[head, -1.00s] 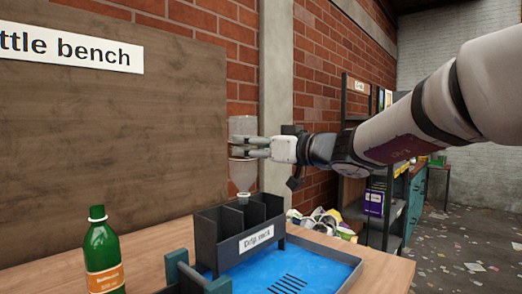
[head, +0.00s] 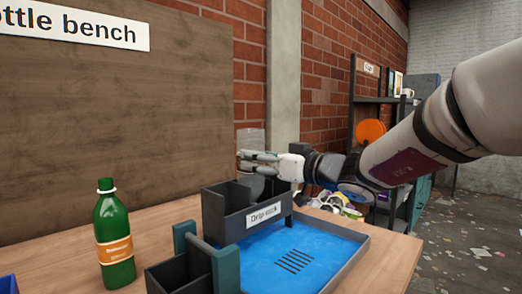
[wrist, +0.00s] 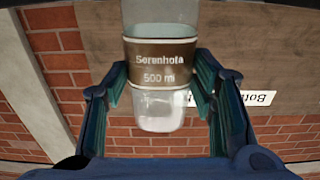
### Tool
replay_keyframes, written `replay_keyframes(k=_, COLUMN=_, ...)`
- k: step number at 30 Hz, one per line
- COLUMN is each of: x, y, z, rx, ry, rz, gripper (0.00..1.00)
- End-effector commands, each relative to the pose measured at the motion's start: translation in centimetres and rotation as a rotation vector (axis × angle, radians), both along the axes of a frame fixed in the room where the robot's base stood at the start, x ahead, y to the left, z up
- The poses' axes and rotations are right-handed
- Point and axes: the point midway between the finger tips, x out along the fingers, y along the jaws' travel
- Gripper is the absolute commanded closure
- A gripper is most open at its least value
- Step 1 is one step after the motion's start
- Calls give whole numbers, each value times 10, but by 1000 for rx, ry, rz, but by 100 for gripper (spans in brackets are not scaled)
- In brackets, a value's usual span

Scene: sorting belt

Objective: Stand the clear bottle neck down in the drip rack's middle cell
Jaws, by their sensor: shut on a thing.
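The clear bottle (head: 250,138) is upside down, its base up and its neck down. It also shows in the wrist view (wrist: 160,110), with a brown label, between the two fingers. My gripper (head: 258,160) is shut on it over the drip rack. The drip rack (head: 228,218) is a dark box with a white label and divided cells, at the back of the blue tray. The bottle's lower part meets the rack's top in the head view. Its neck is hidden, and I cannot tell which cell it is in or whether it rests there.
A green bottle (head: 113,240) with an orange label stands on the bench at left. A dark holder with teal uprights (head: 226,272) is in front of the rack. The slotted blue tray (head: 325,245) is clear. A wooden board (head: 120,110) stands behind.

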Motion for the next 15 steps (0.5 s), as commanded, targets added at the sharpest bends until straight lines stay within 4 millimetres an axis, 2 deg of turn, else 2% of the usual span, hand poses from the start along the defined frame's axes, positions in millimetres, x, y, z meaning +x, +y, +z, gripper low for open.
replay_keyframes(k=6, x=0, y=0, z=-21, rx=0, ry=1, rz=-1, gripper=69)
replay_keyframes(k=15, x=0, y=0, z=-39, rx=0, ry=0, rz=-1, gripper=69)
